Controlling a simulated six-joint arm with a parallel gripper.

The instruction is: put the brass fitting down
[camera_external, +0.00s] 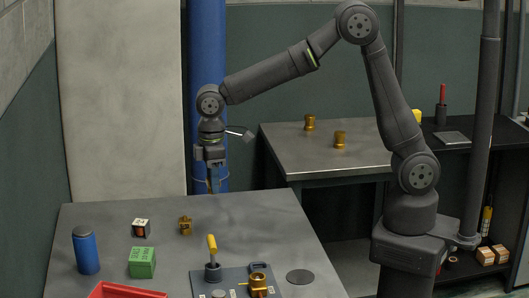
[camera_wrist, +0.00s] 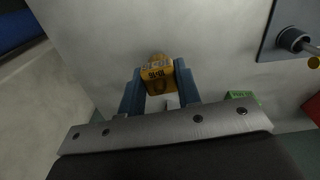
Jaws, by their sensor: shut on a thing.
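My gripper (camera_external: 214,186) hangs above the back edge of the front table, pointing down. In the external view the held piece is small and mostly hidden between the fingers. It appears clear of the tabletop. Another brass fitting (camera_external: 185,226) stands on the table, below and left of my gripper. One more brass piece (camera_external: 258,285) sits on the grey plate at the front.
The front table (camera_external: 110,217) holds a blue bottle (camera_external: 86,251), a green box (camera_external: 142,262), a small dark-and-white block (camera_external: 141,228), a red tray (camera_external: 125,291) and a yellow-handled post (camera_external: 212,262). Two brass pieces (camera_external: 310,122) stand on the rear table. Its back right area is bare.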

